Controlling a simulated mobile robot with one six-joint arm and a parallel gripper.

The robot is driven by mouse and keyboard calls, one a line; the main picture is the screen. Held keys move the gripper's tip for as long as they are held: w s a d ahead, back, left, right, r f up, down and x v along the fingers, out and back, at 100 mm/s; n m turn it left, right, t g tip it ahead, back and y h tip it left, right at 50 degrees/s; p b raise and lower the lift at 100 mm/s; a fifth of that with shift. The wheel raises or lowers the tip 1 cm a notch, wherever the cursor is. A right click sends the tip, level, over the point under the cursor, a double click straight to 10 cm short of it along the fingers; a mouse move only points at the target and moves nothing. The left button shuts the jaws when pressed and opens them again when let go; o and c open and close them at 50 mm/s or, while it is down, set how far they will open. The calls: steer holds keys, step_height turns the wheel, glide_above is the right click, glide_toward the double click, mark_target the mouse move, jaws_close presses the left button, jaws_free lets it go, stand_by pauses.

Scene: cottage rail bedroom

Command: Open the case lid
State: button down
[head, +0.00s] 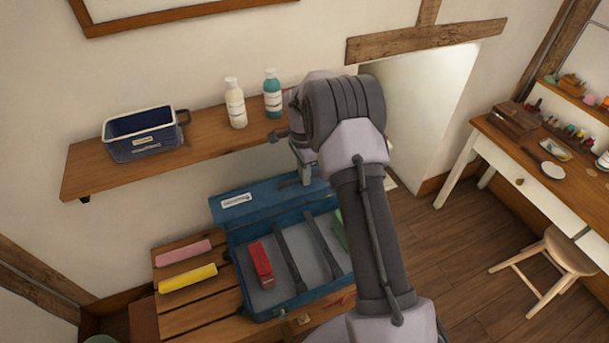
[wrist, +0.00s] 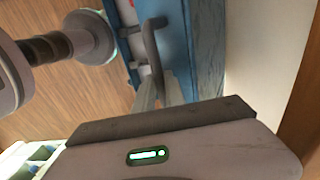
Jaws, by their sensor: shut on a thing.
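The blue case (head: 300,305) sits open on a slatted bench, with a red block (head: 261,264) and dark dividers in its grey interior. Part of a green thing shows at its right, behind my arm. The case lid (head: 262,204) stands raised along the back edge, with a white label. My gripper (head: 304,176) is at the lid's upper right part. In the wrist view, the fingers (wrist: 160,92) are shut on the dark lid handle (wrist: 151,42), beside the blue lid (wrist: 178,35). My arm hides the case's right end.
A wall shelf (head: 85,178) above the case holds a dark blue bin (head: 145,140), a white bottle (head: 235,105) and a teal bottle (head: 272,95). Pink (head: 184,252) and yellow (head: 188,279) rolls lie left of the case. A desk (head: 500,130) and stool (head: 560,260) stand right.

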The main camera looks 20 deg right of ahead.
steer(key=shift+f, duration=0.15)
steer(key=c, duration=1.8)
jaws_free()
steer(key=o, duration=0.4)
steer(key=shift+w+f, duration=0.1)
steer(key=shift+w, duration=0.05)
step_height(320, 180, up, 18)
steer(key=p, duration=0.3)
steer(key=shift+w+f, duration=0.2)
steer(key=shift+w, duration=0.2)
steer(key=shift+c, duration=0.5)
